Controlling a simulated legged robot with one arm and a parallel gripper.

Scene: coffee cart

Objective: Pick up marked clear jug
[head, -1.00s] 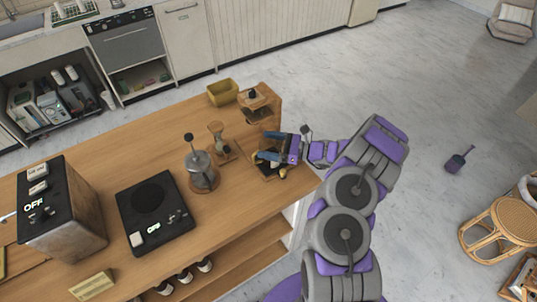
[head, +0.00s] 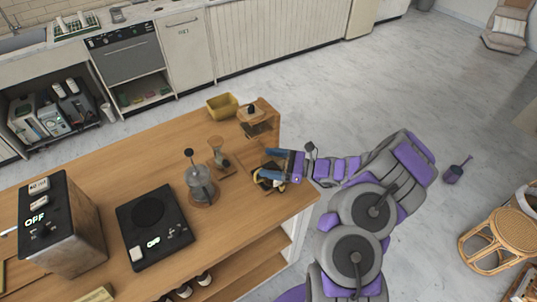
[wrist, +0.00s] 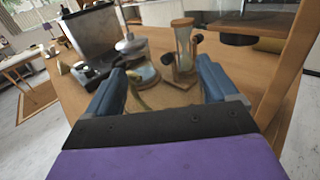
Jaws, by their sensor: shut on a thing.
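My gripper (head: 268,175) is over the right end of the wooden counter, its blue fingers spread around something. In the wrist view the gripper (wrist: 165,88) has its fingers well apart, and a faint curved edge shows between them. The clear jug (head: 257,187) is hard to make out; a yellowish part shows beside the fingers in the head view. The fingers cover most of it, and I cannot tell whether it is off the counter.
A French press (head: 200,183) and an hourglass-shaped glass on a stand (head: 218,152) are left of my gripper. A wooden stand (head: 262,112) and yellow bin (head: 222,106) are behind. A black hot plate (head: 155,218) and a boxy machine (head: 62,225) are farther left.

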